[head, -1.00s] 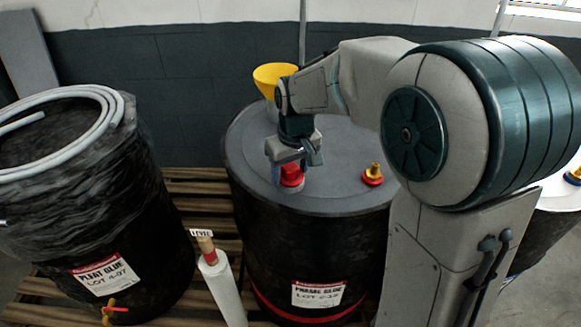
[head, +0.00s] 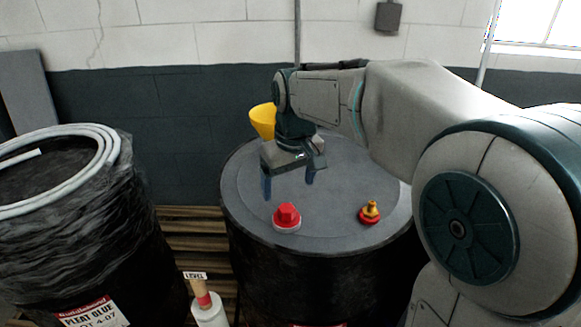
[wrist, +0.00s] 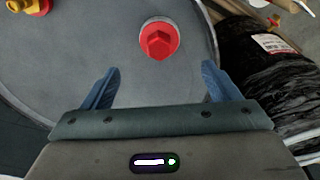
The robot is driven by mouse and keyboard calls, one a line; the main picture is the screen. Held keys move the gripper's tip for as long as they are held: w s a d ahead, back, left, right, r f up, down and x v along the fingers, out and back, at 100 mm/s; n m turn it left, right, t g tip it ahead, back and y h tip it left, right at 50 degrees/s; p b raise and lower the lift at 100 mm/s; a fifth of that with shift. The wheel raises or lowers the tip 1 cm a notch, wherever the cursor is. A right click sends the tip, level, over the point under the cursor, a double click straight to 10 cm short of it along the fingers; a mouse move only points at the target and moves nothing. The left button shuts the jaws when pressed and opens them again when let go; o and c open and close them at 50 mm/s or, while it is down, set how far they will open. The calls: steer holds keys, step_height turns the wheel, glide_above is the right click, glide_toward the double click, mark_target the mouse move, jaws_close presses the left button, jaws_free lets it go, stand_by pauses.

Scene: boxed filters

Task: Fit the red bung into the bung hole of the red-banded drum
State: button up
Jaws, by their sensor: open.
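The red bung (head: 287,214) sits on the grey lid of the drum (head: 335,160), seated in a pale ring near the front edge. It has a hexagonal red head, and the wrist view shows it upright from above (wrist: 159,40). My gripper (head: 289,190) is open and empty, above and behind the bung, with its blue fingers pointing down. In the wrist view my gripper (wrist: 162,82) has its fingers wide apart, and the bung lies beyond the tips, between their lines.
A red and brass fitting (head: 370,212) stands on the same lid to the right. A yellow funnel (head: 263,121) is behind my gripper. A wrapped black drum (head: 80,230) with a pale hose (head: 118,150) stands left. A white tube (head: 208,312) stands between the drums.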

steer(key=shift+s+d+r, duration=0.1)
steer(key=shift+s+r, duration=0.05)
steer(key=shift+r, duration=1.05)
steer(key=shift+s+d+r, duration=0.1)
steer(key=shift+s+r, duration=0.05)
steer(key=shift+r, duration=1)
steer(key=s+d+f+m, duration=0.2)
steer(key=s+d+f, duration=0.3)
steer(key=s, duration=0.3)
steer(key=s+d+f+m+t, duration=0.1)
steer(key=s+d+f+m, duration=0.2)
steer(key=s+d+f, duration=0.3)
steer(key=s+d, duration=0.1)
steer(key=s, duration=0.2)
steer(key=shift+s+d+m+h, duration=0.2)
steer(key=shift+d+m+h, duration=0.1)
steer(key=shift+d+h, duration=0.1)
steer(key=shift+f, duration=0.1)
